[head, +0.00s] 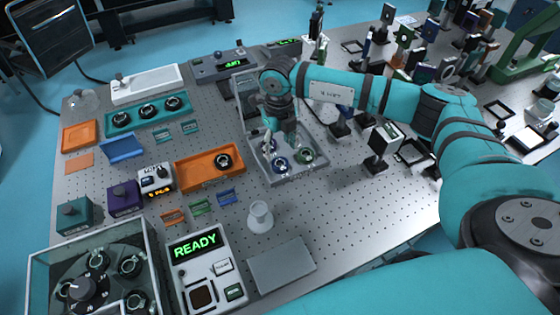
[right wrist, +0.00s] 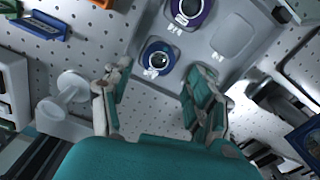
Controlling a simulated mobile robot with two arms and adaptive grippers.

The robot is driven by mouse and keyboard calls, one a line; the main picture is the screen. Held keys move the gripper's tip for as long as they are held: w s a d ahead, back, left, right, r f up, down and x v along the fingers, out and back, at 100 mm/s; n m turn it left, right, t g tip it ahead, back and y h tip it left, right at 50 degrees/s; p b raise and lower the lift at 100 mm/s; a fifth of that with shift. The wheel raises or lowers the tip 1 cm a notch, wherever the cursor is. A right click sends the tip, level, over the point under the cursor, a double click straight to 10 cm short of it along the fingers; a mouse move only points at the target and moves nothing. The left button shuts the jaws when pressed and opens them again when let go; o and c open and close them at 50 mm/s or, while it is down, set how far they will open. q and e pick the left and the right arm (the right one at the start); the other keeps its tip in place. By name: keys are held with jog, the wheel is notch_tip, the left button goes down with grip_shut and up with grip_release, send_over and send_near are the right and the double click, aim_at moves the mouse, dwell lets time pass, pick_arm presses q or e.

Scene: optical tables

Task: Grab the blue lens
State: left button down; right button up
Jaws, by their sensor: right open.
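The blue lens (head: 280,164) sits in a front slot of the grey tray (head: 304,171), beside a green lens (head: 305,155). In the right wrist view the blue lens (right wrist: 158,58) is a blue ring with a dark centre and a small white tag. A purple lens (right wrist: 188,10) lies in the slot behind it. My right gripper (head: 280,142) is over the tray, pointing down. In the wrist view its two fingers (right wrist: 158,78) are spread apart with nothing between them; the blue lens lies just beyond the tips. The green lens is not clear there. My left gripper is not in view.
An orange tray (head: 190,174) with a black-ringed lens stands left of the grey tray. A white stand (head: 260,216) is in front. Post-mounted optics, including a black-and-white block (head: 383,140), stand to the right. Bare perforated table lies in front of the grey tray.

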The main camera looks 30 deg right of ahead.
aim_at(280, 163)
jog(key=shift+f, duration=0.55)
jog(key=shift+s+f+p, duration=0.15)
jog(key=shift+f+p, duration=0.2)
jog(key=shift+p, duration=0.05)
notch_tip(280, 163, down, 4)
jog(key=shift+r+p, duration=0.15)
jog(key=shift+p, duration=0.65)
jog(key=shift+f, duration=0.45)
jog(key=c, duration=0.9)
